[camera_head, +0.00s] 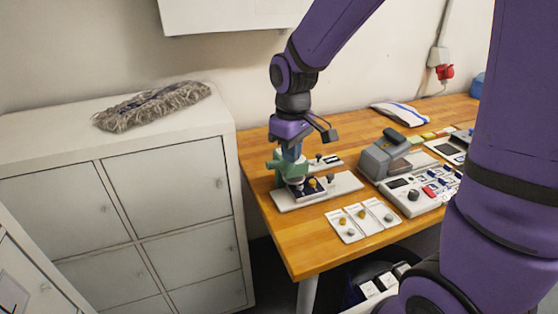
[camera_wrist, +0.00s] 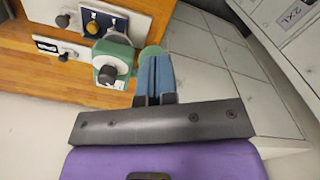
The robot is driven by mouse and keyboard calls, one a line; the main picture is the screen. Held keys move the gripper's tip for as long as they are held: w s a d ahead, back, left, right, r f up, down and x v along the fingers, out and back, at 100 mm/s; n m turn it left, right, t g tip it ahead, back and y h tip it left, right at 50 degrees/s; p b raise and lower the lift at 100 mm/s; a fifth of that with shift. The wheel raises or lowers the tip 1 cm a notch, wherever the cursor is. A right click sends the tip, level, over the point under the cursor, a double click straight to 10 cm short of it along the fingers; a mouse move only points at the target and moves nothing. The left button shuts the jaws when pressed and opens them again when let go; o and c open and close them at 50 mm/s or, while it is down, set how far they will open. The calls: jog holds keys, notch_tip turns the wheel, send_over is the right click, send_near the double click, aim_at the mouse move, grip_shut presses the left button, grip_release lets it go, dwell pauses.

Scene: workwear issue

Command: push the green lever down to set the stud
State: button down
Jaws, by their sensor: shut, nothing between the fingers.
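The stud press stands on a white base plate (camera_head: 345,186) at the table's left end. Its green lever (camera_head: 273,165) sits at the press's upper left in the head view. In the wrist view a rounded green end (camera_wrist: 151,51) shows at my fingertips, and the green press head with a dark knob (camera_wrist: 107,74) is left of them. My gripper (camera_head: 293,156) points down over the press, its blue fingers (camera_wrist: 155,75) shut together with nothing between them. The fingertips overlap the green end; I cannot tell whether they touch it. My fingers partly hide the press.
White cards with studs (camera_head: 346,235) lie at the table's front edge. A grey machine (camera_head: 384,159) and a control panel (camera_head: 408,207) stand to the right. A white cabinet (camera_head: 165,190) with a grey mop head (camera_head: 152,105) on top is to the left.

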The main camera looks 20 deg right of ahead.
jog(key=shift+r, duration=2.85)
jog(key=s+d+r+m+t, duration=0.2)
jog(key=s+r, duration=0.3)
jog(key=s, duration=0.4)
jog(key=s+d+r+m+t, duration=0.3)
jog(key=s+d+r+m, duration=0.1)
jog(key=s, duration=0.6)
jog(key=shift+d+r, duration=0.45)
jog(key=shift+r, duration=0.15)
jog(key=shift+w, duration=0.1)
